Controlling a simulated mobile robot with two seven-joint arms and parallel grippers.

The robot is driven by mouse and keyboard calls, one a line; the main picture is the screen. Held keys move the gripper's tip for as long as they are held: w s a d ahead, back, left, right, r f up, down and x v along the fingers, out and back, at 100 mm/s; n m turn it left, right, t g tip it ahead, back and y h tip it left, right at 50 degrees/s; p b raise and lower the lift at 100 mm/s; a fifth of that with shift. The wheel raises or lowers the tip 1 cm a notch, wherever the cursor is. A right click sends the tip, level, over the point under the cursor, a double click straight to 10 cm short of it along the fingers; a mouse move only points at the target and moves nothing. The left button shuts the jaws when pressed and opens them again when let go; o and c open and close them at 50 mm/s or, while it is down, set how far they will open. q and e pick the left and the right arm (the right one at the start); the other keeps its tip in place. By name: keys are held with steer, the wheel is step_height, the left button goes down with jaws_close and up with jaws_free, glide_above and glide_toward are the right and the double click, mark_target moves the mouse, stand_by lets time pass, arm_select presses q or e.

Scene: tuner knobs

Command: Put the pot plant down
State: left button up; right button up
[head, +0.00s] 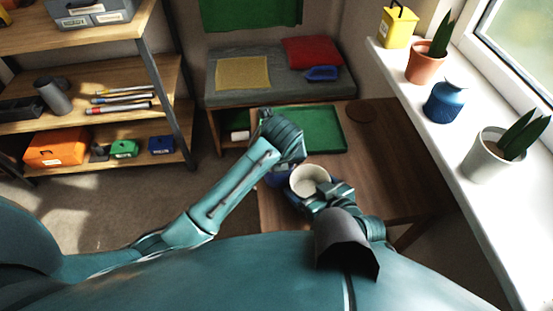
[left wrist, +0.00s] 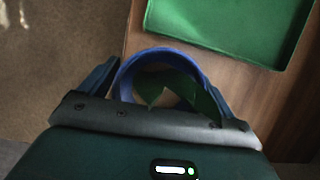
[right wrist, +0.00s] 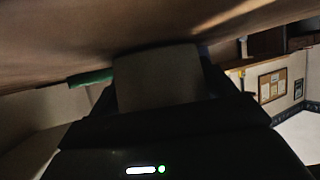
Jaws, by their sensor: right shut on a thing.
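A cream-white round pot (head: 310,179), open at the top, is at my right gripper (head: 322,194) above the wooden table. My right gripper is shut on it, and its pale side (right wrist: 157,76) fills the space between the fingers in the right wrist view. My left gripper (left wrist: 160,95) has its fingers on either side of a round blue pot (left wrist: 165,52) with dark green leaves (left wrist: 180,85) inside its rim. I cannot tell whether those fingers press on the blue pot. In the head view my left arm largely hides this plant.
A green tray (head: 318,130) lies on the wooden table (head: 385,150), with a round brown mat (head: 360,113) beside it. The windowsill (head: 440,135) at right holds two potted plants, a blue vase (head: 445,102) and a yellow container (head: 398,27). Shelves stand at left. The table's right part is clear.

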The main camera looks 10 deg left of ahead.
arm_select(q)
steer(key=shift+o, duration=1)
